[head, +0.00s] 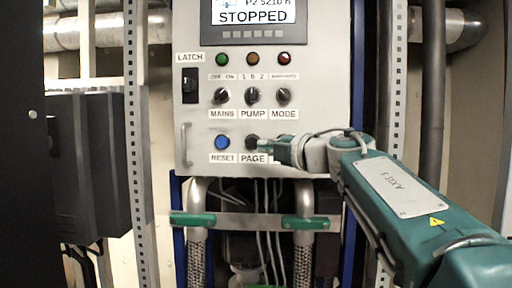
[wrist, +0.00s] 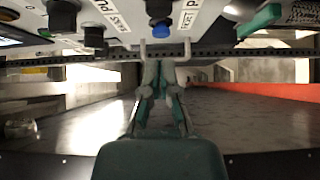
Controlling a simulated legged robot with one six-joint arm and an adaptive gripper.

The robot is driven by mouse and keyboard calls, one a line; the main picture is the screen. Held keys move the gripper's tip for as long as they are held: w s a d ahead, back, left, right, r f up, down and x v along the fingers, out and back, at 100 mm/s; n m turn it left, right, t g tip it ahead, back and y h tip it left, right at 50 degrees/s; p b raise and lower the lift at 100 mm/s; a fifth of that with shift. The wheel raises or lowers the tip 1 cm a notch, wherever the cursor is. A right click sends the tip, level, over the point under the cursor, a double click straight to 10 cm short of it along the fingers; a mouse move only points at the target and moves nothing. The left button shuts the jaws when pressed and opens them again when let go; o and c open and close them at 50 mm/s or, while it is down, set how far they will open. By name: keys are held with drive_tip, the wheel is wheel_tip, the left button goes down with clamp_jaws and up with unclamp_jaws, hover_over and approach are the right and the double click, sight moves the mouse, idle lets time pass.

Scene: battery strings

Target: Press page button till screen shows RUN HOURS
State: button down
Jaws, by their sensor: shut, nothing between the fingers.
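The screen (head: 253,14) at the top of the grey control panel is cut by the frame's upper edge. It reads STOPPED in large letters, with a smaller, partly cut line above that looks like "P2 5210 h". The dark page button (head: 252,141) sits above the PAGE label (head: 253,159), right of the blue RESET button (head: 222,142). My gripper (head: 265,146) is shut and empty, its tips at the right side of the page button; I cannot tell whether they touch it. In the wrist view the closed fingers (wrist: 160,75) point towards the panel, near the blue button (wrist: 158,30).
Above the buttons are the MAINS knob (head: 221,96), PUMP knob (head: 252,96) and MODE knob (head: 283,96). A LATCH switch (head: 190,85) and a handle (head: 187,145) are at the panel's left. Pipes with green clamps (head: 305,222) run below. A black box (head: 90,165) stands left.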

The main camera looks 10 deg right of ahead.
drive_tip(key=v, duration=0.6)
drive_tip(key=shift+s, duration=0.15)
drive_tip(key=shift+d, duration=0.1)
drive_tip(key=s+d+f+m+h, duration=0.45)
drive_tip(key=f+m+h, duration=0.25)
drive_tip(key=f+m, duration=0.3)
drive_tip(key=s+d+f+m+h, duration=0.45)
drive_tip(key=f+m+h, duration=0.25)
drive_tip(key=m, duration=0.4)
drive_tip(key=s+a+f+m+g+y, duration=0.2)
drive_tip(key=s+a+f+g, duration=0.1)
drive_tip(key=s+f, duration=0.4)
drive_tip(key=s+a+f+m+g+y, duration=0.1)
drive_tip(key=s+a+f+g, duration=0.3)
drive_tip(key=f, duration=0.9)
drive_tip(key=s+g+y, duration=0.1)
drive_tip(key=s+g, duration=0.1)
drive_tip(key=s, duration=0.2)
drive_tip(key=shift+s+f+m, duration=0.2)
drive_tip(key=shift+f+m, duration=0.2)
